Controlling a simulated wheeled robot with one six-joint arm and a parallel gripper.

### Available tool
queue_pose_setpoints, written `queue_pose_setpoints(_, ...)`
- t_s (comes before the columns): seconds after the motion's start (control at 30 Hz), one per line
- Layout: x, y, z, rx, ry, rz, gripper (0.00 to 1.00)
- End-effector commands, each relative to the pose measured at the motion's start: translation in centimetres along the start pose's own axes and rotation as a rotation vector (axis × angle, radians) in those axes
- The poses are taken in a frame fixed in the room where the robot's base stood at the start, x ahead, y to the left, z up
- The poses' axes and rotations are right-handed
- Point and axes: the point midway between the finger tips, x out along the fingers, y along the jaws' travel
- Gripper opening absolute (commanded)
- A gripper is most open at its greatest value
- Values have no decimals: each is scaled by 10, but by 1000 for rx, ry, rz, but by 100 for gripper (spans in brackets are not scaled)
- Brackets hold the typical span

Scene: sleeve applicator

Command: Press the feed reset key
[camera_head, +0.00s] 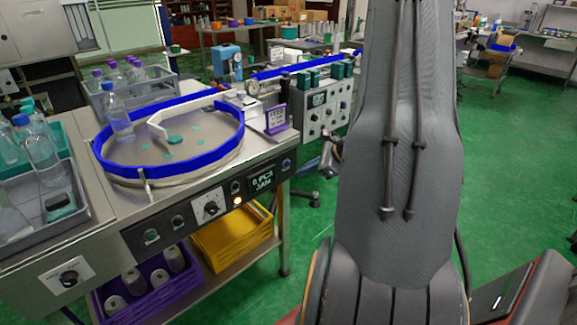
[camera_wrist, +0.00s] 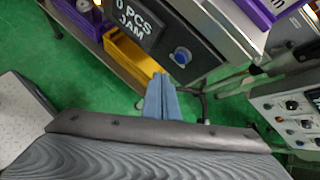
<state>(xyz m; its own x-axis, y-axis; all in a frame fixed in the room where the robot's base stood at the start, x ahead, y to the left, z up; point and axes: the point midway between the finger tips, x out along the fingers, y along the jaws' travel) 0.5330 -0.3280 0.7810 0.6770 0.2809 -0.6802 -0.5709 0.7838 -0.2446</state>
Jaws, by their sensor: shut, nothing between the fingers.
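The sleeve applicator's front panel (camera_head: 165,229) carries a display (camera_head: 262,181) reading "0 PCS JAM", also in the wrist view (camera_wrist: 133,18). Right of the display is a round blue button (camera_head: 286,164), larger in the wrist view (camera_wrist: 181,55). Left of it are a lit amber button (camera_head: 237,201) and a knob (camera_head: 211,208). No readable label marks any of them as the feed reset key. My gripper (camera_wrist: 161,76) shows in the wrist view, with its blue-grey fingers together and empty. In that picture its tips lie just below and left of the blue button; their gap to the panel is unclear.
A purple sign (camera_head: 277,118) starting with "FEED" stands on the machine top. A turntable with a blue rim (camera_head: 110,165) holds a bottle. Yellow (camera_head: 232,240) and purple (camera_head: 150,302) crates sit below. Another control panel (camera_head: 325,108) stands behind. Green floor lies open at right.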

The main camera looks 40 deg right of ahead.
Motion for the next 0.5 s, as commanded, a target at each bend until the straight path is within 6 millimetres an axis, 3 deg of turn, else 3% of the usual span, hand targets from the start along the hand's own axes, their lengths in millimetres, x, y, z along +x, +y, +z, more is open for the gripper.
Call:
queue_pose_setpoints(0.2, 14, -10, 9, 0, 1, 0, 0)
queue_pose_setpoints(0.5, 18, -13, 12, 1, 1, 0, 0)
